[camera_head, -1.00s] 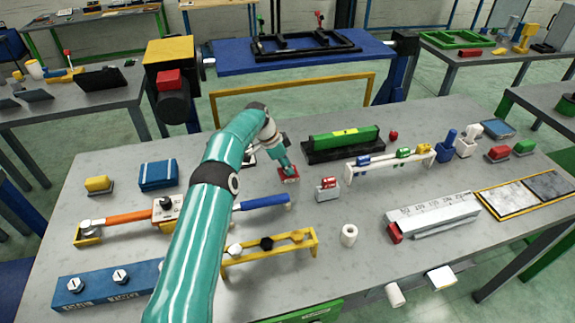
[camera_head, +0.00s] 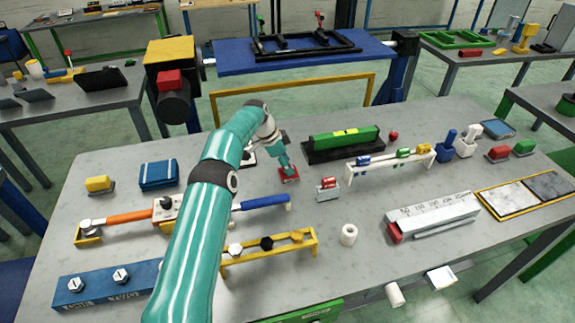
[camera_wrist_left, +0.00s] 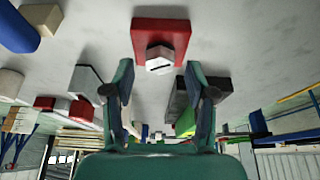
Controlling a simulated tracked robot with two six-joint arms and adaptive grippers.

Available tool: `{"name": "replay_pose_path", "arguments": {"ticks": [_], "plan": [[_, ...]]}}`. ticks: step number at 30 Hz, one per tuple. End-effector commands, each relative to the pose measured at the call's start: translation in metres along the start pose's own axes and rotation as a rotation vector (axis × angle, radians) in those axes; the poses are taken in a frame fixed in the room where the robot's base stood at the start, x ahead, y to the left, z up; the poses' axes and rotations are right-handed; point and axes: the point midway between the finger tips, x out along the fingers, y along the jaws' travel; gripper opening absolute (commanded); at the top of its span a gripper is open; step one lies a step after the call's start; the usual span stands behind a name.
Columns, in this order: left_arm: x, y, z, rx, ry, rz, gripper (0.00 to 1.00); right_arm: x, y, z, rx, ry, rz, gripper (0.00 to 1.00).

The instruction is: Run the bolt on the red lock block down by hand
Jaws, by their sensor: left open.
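The red lock block (camera_head: 290,179) sits on the grey table below my left gripper (camera_head: 286,168) in the head view. In the left wrist view the red block (camera_wrist_left: 161,26) is at the top, with a pale hex bolt (camera_wrist_left: 160,60) that has a dark slot mark. My left gripper (camera_wrist_left: 160,98) is open. Its two fingers stand left and right of the bolt's line, and their tips look apart from the bolt. How deep the bolt sits in the block is hidden. My right gripper is not in view.
A green block on a black base (camera_head: 345,145) lies right of the gripper. A small red-and-grey block (camera_head: 327,189), a white roll (camera_head: 348,235) and a white rack (camera_head: 392,166) stand nearby. A blue-handled tool (camera_head: 262,202) lies in front. The table between these is bare.

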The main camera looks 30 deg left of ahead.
Motion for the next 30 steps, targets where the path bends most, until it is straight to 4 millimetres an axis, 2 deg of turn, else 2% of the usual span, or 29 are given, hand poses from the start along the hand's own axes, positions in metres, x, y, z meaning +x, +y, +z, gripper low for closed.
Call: {"name": "replay_pose_path", "arguments": {"ticks": [12, 16, 21, 30], "plan": [[-0.077, -0.001, 0.000, 0.000, 0.002, -0.004, 0.56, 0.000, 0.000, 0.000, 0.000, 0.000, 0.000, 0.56], [-0.097, -0.001, 0.000, 0.000, 0.002, -0.004, 0.56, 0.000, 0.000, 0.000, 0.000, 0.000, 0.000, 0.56], [-0.109, 0.000, 0.000, 0.000, 0.001, -0.001, 0.56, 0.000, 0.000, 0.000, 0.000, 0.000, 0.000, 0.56], [-0.112, 0.000, 0.000, 0.000, 0.001, -0.001, 0.56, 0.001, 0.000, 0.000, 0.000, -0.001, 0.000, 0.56]]}}
